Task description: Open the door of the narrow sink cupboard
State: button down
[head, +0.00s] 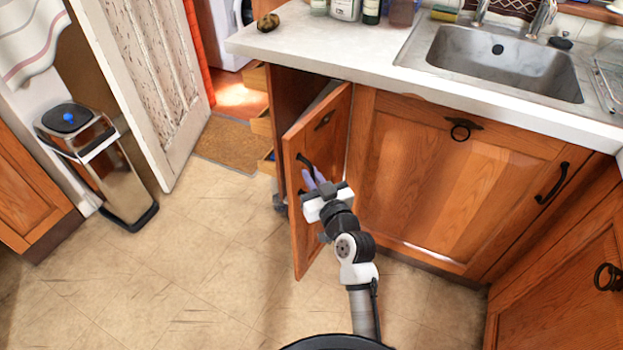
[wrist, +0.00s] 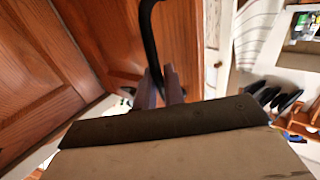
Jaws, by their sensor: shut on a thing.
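The narrow cupboard door (head: 323,151) is wooden and stands partly open, swung out from the counter front left of the sink. A dark interior shows behind it. Its black curved handle (head: 305,162) is on the door's outer face near the free edge. My gripper (head: 313,177) is at that handle, with its purple-grey fingers closed on it.
The wide cupboard front (head: 440,180) under the sink (head: 505,60) is shut, right of the open door. A metal bin (head: 110,175) stands at the left by a pale door (head: 150,80). The tiled floor (head: 200,270) left of the cupboard door is clear.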

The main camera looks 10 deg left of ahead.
jog(key=shift+w+d+r, duration=0.1)
jog(key=shift+d, duration=0.2)
jog(key=c, duration=1.6)
grip_release()
jog(key=shift+c, duration=0.2)
jog(key=shift+a, duration=0.1)
jog(key=b+v, duration=0.2)
jog(key=v, duration=0.5)
jog(key=shift+s, duration=0.2)
